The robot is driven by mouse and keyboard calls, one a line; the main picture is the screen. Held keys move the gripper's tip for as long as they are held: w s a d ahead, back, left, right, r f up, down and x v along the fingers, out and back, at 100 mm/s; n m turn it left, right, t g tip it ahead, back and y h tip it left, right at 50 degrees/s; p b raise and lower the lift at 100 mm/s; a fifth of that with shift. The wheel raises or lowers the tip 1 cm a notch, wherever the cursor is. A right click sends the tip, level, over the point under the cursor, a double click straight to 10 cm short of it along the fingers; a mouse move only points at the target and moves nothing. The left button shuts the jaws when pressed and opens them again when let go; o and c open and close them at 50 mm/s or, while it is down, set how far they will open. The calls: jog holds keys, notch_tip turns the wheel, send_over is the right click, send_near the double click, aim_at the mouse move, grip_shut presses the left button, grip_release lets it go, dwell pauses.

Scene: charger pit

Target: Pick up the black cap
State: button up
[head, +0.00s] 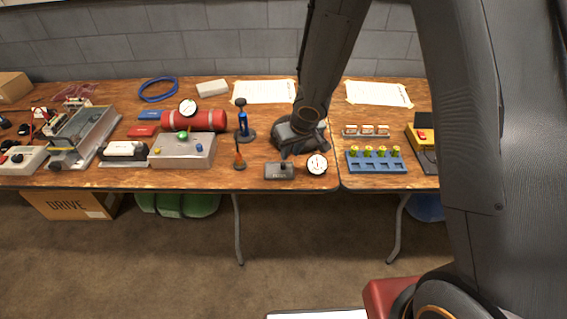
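A small black cap (241,102) appears to sit on top of an upright blue cylinder (243,124) on a dark round base, in the middle of the wooden table. It is too small to tell how it is seated. My gripper (291,148) is low over the table, to the right of the blue cylinder and apart from it. The dark wrist hides the fingers, so I cannot see whether they are open or hold anything.
A red cylinder (194,121) and a grey box with buttons (183,151) stand left of the cap. An orange-tipped stand (239,155), a small grey box (278,171) and a round dial (317,164) are near the front edge. A blue tray (376,167) is right.

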aim_at(284, 164)
jog(key=shift+s+a+b+x, duration=0.1)
jog(key=shift+b+x, duration=1.55)
jog(key=shift+x, duration=0.35)
jog(key=shift+s+a+b+x, duration=0.1)
jog(key=shift+a+b+x, duration=0.05)
jog(key=shift+b+x, duration=1.7)
jog(key=shift+f, duration=0.2)
grip_shut()
